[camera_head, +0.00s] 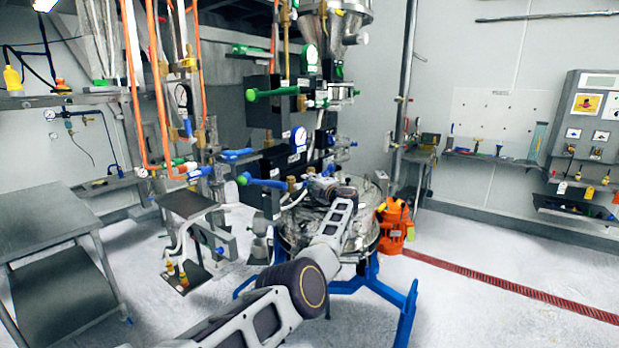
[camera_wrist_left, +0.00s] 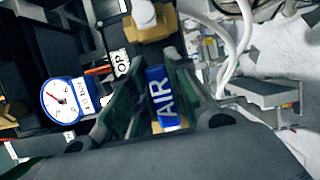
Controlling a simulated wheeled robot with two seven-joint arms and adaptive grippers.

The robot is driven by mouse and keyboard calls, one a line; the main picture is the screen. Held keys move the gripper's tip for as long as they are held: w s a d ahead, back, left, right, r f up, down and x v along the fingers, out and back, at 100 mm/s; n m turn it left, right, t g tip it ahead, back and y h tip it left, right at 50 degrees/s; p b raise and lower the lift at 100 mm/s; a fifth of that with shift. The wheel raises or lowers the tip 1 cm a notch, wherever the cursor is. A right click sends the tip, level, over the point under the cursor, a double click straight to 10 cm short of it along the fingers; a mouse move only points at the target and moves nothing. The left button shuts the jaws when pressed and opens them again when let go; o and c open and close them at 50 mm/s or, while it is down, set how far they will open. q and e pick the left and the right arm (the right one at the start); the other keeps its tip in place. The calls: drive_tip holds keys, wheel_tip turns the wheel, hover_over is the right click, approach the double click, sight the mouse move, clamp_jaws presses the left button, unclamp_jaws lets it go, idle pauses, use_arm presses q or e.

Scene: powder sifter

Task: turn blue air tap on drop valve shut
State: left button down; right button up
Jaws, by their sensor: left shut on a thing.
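The blue tap handle (camera_wrist_left: 160,92), lettered AIR, shows in the left wrist view between the two dark green finger pads of my left gripper (camera_wrist_left: 157,98). The fingers are shut on it, one on each side. A brass-coloured block (camera_wrist_left: 153,24) with a white round part lies just beyond the handle. In the head view my left gripper (camera_head: 314,183) is at the drop valve, beside brass fittings; its fingertips are small there and the held handle is hard to make out. My right gripper is not in view.
A blue gauge (camera_wrist_left: 62,100) with a white dial and a partly hidden label are close beside my fingers. Pale hoses (camera_wrist_left: 240,40) run nearby. In the head view, a blue bar with a green end (camera_head: 262,182) sticks out left. A steel table (camera_head: 45,222) stands far left.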

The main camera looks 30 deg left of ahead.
use_arm(q)
drive_tip(key=shift+f, duration=0.15)
idle(0.4)
drive_tip(key=c, duration=1.3)
unclamp_jaws()
drive_tip(key=shift+d, duration=0.2)
drive_tip(key=shift+v, duration=3.6)
